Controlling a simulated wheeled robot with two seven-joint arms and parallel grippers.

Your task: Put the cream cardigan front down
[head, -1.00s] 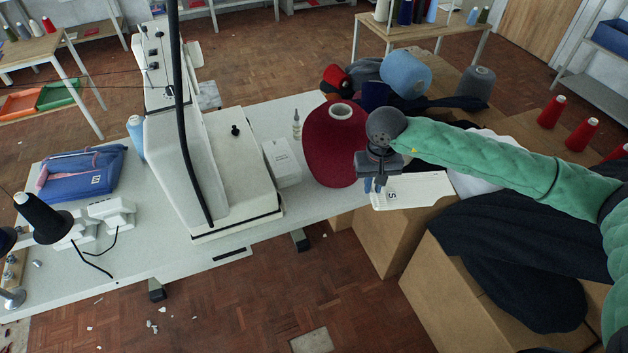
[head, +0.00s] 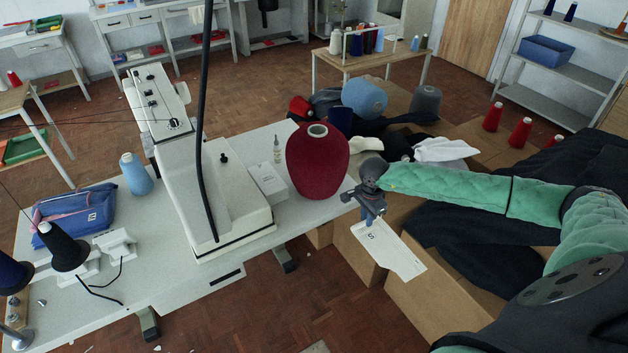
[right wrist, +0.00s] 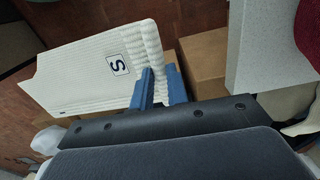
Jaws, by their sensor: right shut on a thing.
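The cream cardigan front (head: 392,250) is a flat, ribbed cream panel with a black-framed "S" label. My right gripper (head: 368,217) is shut on one edge of it and holds it in the air, beyond the right end of the sewing table and in front of the cardboard boxes. The right wrist view shows the blue fingers of the right gripper (right wrist: 160,88) pinching the thick ribbed band of the cream cardigan front (right wrist: 90,75). The panel hangs tilted, clear of the table. My left gripper is not in view.
The pale table (head: 190,290) carries a white sewing machine (head: 225,205), a large dark red cone (head: 317,165), a small white box (head: 268,182) and a blue bag (head: 75,215). Cardboard boxes (head: 430,290) with dark cloth stand at right.

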